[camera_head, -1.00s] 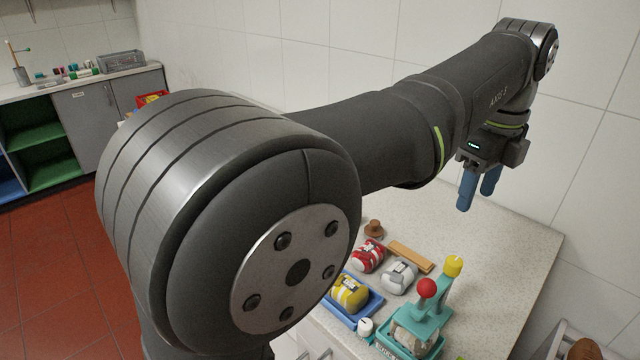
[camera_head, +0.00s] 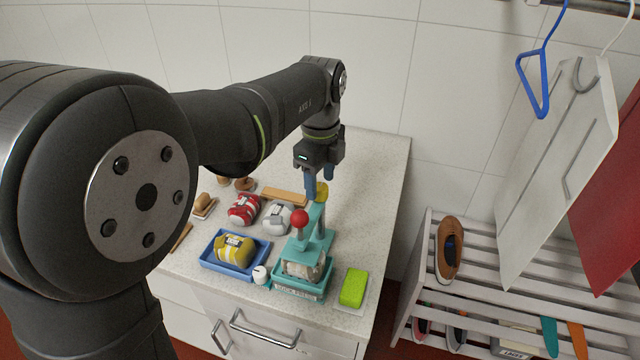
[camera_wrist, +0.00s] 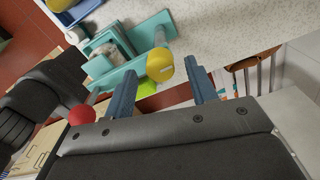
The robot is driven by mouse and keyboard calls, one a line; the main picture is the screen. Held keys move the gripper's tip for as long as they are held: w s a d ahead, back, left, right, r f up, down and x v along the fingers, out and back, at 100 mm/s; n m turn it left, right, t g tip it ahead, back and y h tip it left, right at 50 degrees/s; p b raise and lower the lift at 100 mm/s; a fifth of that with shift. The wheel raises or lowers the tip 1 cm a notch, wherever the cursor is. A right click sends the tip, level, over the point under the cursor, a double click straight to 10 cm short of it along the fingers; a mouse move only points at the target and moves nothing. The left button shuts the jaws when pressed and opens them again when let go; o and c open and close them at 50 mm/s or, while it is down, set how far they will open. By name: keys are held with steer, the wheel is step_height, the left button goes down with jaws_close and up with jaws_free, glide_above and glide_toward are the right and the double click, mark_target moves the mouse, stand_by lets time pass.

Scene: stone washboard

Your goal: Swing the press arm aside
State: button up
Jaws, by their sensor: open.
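The teal press (camera_head: 312,245) stands near the front of the counter, with a pale bundle (camera_head: 302,268) in its tray under the arm. A red ball (camera_head: 299,218) tops one post, and a yellow knob (camera_head: 321,194) sits at the far end of the arm. My gripper (camera_head: 319,184) is open, with its blue fingers pointing down at the yellow knob and partly covering it. In the wrist view, the yellow knob (camera_wrist: 160,66) appears between the two fingertips of my gripper (camera_wrist: 159,64); contact cannot be told. The red ball (camera_wrist: 82,115) shows at lower left.
Left of the press are a blue tray (camera_head: 206,264) with a yellow bundle, a small white jar (camera_head: 260,274), and red and grey bundles. A wooden block (camera_head: 284,197) lies behind. A green block (camera_head: 353,287) is at right. A slatted shoe rack (camera_head: 485,262) stands beyond the counter's right edge.

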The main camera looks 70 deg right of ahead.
steer(key=shift+f, duration=1)
steer(key=shift+c, duration=0.2)
jaws_close()
